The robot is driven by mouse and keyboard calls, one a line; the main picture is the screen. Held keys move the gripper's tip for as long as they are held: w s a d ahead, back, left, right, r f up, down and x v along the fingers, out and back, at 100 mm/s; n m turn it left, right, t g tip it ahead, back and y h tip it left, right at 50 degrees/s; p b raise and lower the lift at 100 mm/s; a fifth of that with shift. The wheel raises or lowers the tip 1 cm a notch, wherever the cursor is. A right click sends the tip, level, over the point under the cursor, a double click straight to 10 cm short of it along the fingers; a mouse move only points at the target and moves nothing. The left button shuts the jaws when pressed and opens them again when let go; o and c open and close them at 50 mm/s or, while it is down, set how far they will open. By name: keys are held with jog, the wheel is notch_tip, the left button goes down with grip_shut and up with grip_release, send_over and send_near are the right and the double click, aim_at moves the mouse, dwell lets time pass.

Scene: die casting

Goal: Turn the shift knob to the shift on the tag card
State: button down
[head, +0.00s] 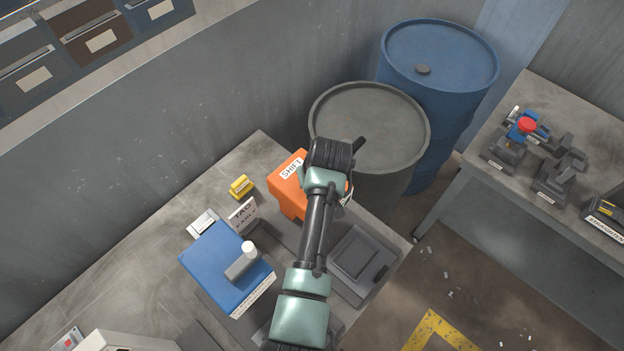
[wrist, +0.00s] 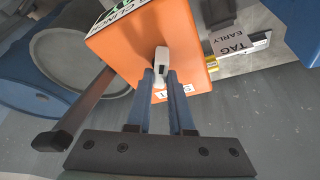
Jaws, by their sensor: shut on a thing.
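The orange shift box (head: 290,200), labelled SHIFT, stands on the workbench in the head view. It fills the upper middle of the wrist view (wrist: 118,48). The pale shift knob (wrist: 161,56) is on its face. My gripper (wrist: 161,80) is shut on the knob, one dark blue finger on each side. In the head view my arm hides the knob and fingers. A white label below the knob is partly covered by the fingers, so I cannot read it. The tag card (head: 242,213) stands left of the box and reads TAG EARLY; it also shows in the wrist view (wrist: 232,45).
A blue box (head: 212,268) with a white-topped lever, a yellow block (head: 241,186) and a dark grey tray (head: 358,262) surround the shift box on the bench. Grey (head: 370,115) and blue (head: 438,55) drums stand behind. A second table (head: 570,110) is at the right.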

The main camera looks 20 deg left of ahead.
jog(key=n+y+b, duration=0.1)
jog(key=n, duration=0.2)
jog(key=shift+w+f+g+b, duration=0.1)
jog(key=shift+w+g+b, duration=0.05)
jog(key=shift+g+b, duration=0.25)
jog(key=shift+d+n+g+b, duration=0.1)
jog(key=shift+n+g+b, duration=0.3)
jog(key=shift+n+b, duration=0.75)
jog(key=shift+n+y, duration=0.3)
jog(key=shift+n, duration=0.25)
jog(key=c, duration=0.8)
grip_release()
jog(key=b+v, duration=0.2)
jog(key=v, duration=1.1)
jog(key=shift+b, duration=0.35)
jog(key=shift+w, duration=0.15)
